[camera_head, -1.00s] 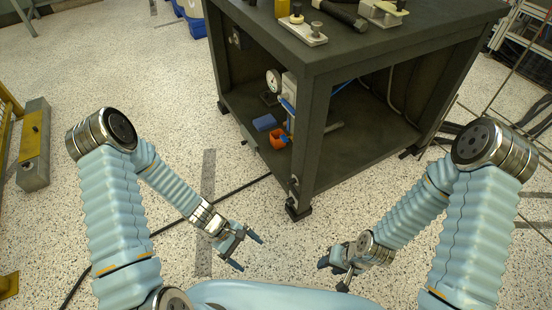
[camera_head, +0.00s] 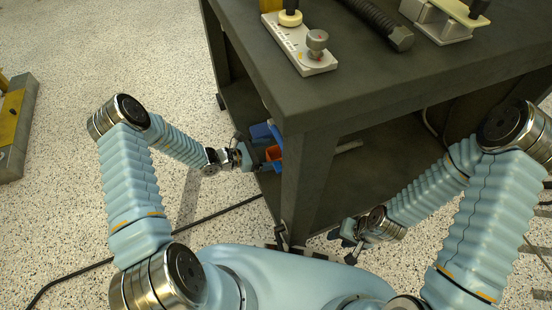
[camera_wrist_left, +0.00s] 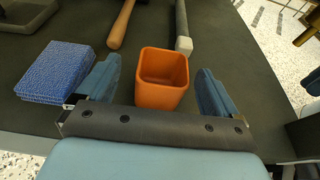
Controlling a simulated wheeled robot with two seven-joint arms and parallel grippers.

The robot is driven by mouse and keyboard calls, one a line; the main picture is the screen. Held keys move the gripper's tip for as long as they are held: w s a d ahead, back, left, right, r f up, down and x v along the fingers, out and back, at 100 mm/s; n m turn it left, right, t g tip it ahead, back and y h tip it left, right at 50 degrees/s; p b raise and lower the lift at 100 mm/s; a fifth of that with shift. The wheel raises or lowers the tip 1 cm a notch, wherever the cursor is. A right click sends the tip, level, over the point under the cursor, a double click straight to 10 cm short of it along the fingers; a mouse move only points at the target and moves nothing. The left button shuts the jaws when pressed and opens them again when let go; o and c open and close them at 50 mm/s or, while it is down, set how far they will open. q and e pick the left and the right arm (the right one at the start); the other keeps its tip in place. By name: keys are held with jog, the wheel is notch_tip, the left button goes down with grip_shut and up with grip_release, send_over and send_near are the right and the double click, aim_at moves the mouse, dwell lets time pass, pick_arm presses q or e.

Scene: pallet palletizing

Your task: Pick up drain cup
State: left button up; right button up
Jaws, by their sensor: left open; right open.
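The drain cup appears to be the square orange cup (camera_wrist_left: 162,80), upright on the dark lower shelf of the workbench. In the left wrist view it lies between the two blue fingers of my open left gripper (camera_wrist_left: 155,88), with a gap on each side. In the head view the orange cup (camera_head: 272,153) is partly hidden by my left gripper (camera_head: 262,158), which reaches in at the shelf's left side. My right gripper (camera_head: 347,241) is open and empty, low in front of the bench's right side.
A blue sponge-like block (camera_wrist_left: 56,72) lies left of the cup. A wooden handle (camera_wrist_left: 121,25) and a grey-tipped bar (camera_wrist_left: 184,40) lie behind it. The dark bench leg (camera_head: 303,190) stands right of my left gripper. Tools lie on the bench top (camera_head: 365,80).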

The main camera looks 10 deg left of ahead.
aim_at(278, 154)
pick_arm(q)
jog(key=b+x, duration=0.1)
jog(key=x, duration=0.3)
jog(key=shift+s+f, duration=0.15)
jog(key=shift+f, duration=0.05)
jog(key=shift+w+d+f, duration=0.1)
jog(key=shift+w+d, duration=0.15)
jog(key=shift+d, duration=0.15)
jog(key=c, duration=1)
